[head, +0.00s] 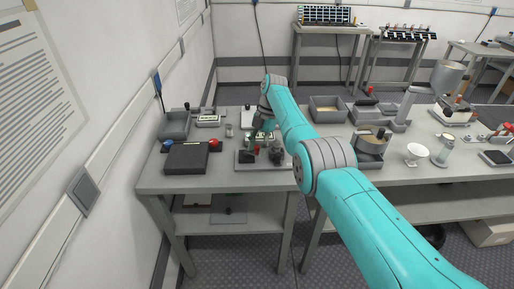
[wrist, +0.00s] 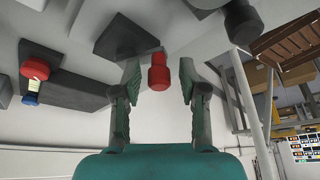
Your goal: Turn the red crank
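The red crank's knob (wrist: 158,72) hangs between the two fingers of my gripper (wrist: 159,66) in the wrist view. The fingers are apart, with a visible gap on both sides of the knob. The knob joins a dark grey block (wrist: 130,30) above it in that picture. In the head view my gripper (head: 263,120) is over the grey fixture (head: 245,165) on the near-left table. A small red part (head: 256,148) shows below it there; I cannot tell if it is the crank. My arm hides part of the fixture's right side.
A dark knob (wrist: 241,22) is at the wrist view's upper right.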

